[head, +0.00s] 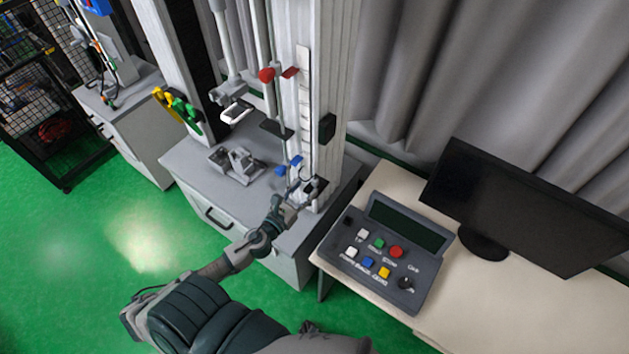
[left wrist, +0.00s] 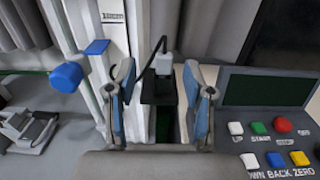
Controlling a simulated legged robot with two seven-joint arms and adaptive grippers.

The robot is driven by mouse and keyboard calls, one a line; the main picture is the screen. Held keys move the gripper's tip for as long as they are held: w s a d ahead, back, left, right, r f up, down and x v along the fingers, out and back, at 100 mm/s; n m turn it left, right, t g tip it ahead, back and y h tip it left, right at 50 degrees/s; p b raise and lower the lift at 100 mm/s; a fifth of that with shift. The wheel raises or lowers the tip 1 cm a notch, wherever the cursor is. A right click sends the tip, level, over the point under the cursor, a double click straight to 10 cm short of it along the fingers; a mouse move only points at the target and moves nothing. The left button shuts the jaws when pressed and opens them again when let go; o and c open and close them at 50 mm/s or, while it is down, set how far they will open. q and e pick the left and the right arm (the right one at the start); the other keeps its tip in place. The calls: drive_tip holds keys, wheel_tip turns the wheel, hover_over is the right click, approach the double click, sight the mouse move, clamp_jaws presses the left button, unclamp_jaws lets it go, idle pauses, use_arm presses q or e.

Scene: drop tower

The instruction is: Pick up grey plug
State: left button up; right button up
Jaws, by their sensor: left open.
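A small grey plug (left wrist: 163,63) with a dark cable rising from its top stands on a black socket box (left wrist: 158,90) in the left wrist view. It shows between the two blue-padded fingers of my left gripper (left wrist: 158,80), beyond their tips and apart from them. My left gripper (head: 291,196) is open and empty in the head view, close to the front of the tower's base. There the plug is too small and too hidden by my gripper to make out clearly. My right gripper is not in view.
A blue knob (left wrist: 67,75) is left of my fingers, by the tower column (head: 325,80). A control panel (head: 385,250) and monitor (head: 530,210) stand on the desk at right. A grey metal fixture (head: 237,165) sits on the cabinet top.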

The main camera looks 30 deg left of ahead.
sight(312, 182)
use_arm(q)
drive_tip(key=shift+w+d+r, duration=0.15)
drive_tip(key=shift+w+d, duration=0.05)
drive_tip(key=shift+w, duration=0.25)
drive_tip(key=w, duration=0.2)
drive_tip(key=w+p, duration=0.1)
drive_tip(key=shift+w+d, duration=0.3)
drive_tip(key=shift+w, duration=0.05)
drive_tip(key=shift+w+a+f, duration=0.15)
drive_tip(key=shift+w+f, duration=0.1)
drive_tip(key=shift+w, duration=0.15)
drive_tip(key=shift+s+a, duration=0.1)
drive_tip(key=shift+c, duration=0.5)
drive_tip(key=c, duration=0.4)
drive_tip(key=shift+d, duration=0.25)
drive_tip(key=c, duration=0.5)
